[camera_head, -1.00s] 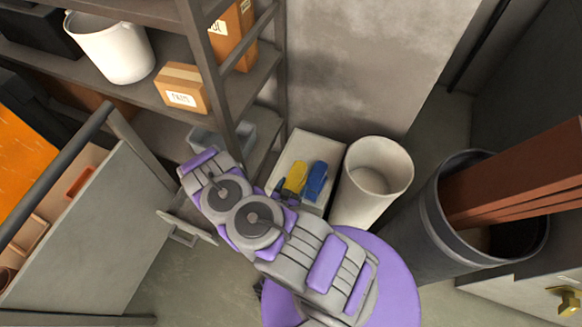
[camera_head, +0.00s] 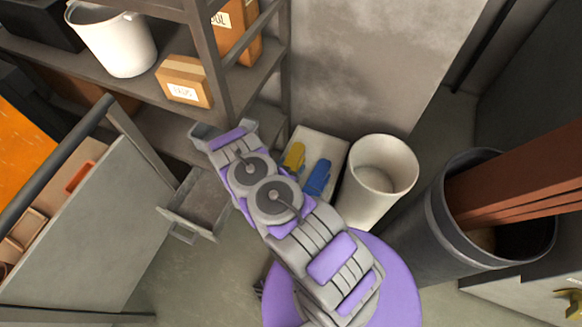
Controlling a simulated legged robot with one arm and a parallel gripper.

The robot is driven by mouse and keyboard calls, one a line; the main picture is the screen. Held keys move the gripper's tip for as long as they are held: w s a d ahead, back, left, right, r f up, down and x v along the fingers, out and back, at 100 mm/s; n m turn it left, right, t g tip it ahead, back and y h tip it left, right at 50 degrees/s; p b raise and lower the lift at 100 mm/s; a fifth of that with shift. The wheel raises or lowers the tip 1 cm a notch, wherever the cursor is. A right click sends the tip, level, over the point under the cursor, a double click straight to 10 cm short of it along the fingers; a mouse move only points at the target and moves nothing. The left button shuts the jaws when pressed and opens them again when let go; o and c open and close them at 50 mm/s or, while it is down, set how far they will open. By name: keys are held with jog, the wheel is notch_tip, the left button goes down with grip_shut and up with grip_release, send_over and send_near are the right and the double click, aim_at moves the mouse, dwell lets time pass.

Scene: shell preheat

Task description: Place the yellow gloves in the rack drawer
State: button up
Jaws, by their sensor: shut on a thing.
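Yellow gloves (camera_head: 293,158) show beside my arm, at the left side of a pale box (camera_head: 340,153) on the floor by the wall. Part of them may be behind the arm, and I cannot tell if they rest in the box. Blue gloves (camera_head: 319,177) lie to their right in the box. The grey rack drawer (camera_head: 200,197) is pulled open low at the rack, left of my arm, and its visible inside looks empty. My gripper is hidden behind my arm, so its hold does not show.
The metal rack (camera_head: 205,60) holds a white bucket (camera_head: 115,42) and cardboard boxes (camera_head: 185,80). A white bin (camera_head: 378,180) and a dark barrel with planks (camera_head: 450,220) stand right. A grey panel (camera_head: 100,220) stands left. The floor before the drawer is clear.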

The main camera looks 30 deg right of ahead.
jog(key=shift+a, duration=0.15)
jog(key=o, duration=1.1)
jog(key=shift+c, duration=0.2)
